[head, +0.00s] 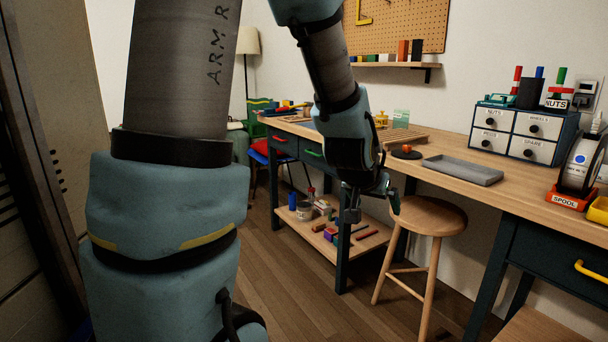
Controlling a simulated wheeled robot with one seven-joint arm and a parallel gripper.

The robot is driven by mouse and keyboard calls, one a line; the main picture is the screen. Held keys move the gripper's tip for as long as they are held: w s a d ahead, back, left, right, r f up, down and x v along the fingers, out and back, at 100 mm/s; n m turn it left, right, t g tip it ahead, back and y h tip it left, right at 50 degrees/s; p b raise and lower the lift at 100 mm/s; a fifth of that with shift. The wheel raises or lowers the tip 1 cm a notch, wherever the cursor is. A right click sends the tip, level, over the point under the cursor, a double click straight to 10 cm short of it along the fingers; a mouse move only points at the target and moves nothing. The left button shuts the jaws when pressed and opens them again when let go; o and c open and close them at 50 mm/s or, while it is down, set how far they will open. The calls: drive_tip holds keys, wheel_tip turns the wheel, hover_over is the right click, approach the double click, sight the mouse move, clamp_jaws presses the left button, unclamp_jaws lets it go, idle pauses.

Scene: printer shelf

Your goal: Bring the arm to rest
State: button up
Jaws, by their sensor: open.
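My arm fills the left and centre of the head view, with one link marked "ARM R" close to the camera. My gripper (372,208) hangs at the end of the arm, pointing down, with its fingers apart and nothing visible between them. It shows in front of the workbench (452,158) and just left of the stool's seat in the picture. I cannot tell its exact distance from either.
A round wooden stool (428,215) stands by the bench. On the bench are a grey tray (463,170), a labelled drawer unit (518,132) and a spool holder (571,197). A low shelf (325,245) holds several small items. Wooden floor (300,305) is bare in front.

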drive_tip(key=s+a+f+n+g+y, duration=0.25)
drive_tip(key=s+a, duration=0.25)
drive_tip(key=a, duration=0.6)
drive_tip(key=s+a+f+n+g+y, duration=0.25)
drive_tip(key=s+a+g, duration=0.2)
drive_tip(key=a, duration=0.75)
wheel_tip(320, 180, up, 14)
drive_tip(key=t+p, duration=0.1)
drive_tip(key=p, duration=1.3)
drive_tip(key=shift+d+f, duration=0.15)
drive_tip(key=shift+d, duration=0.2)
drive_tip(key=shift+s, duration=0.1)
drive_tip(key=shift+c, duration=0.4)
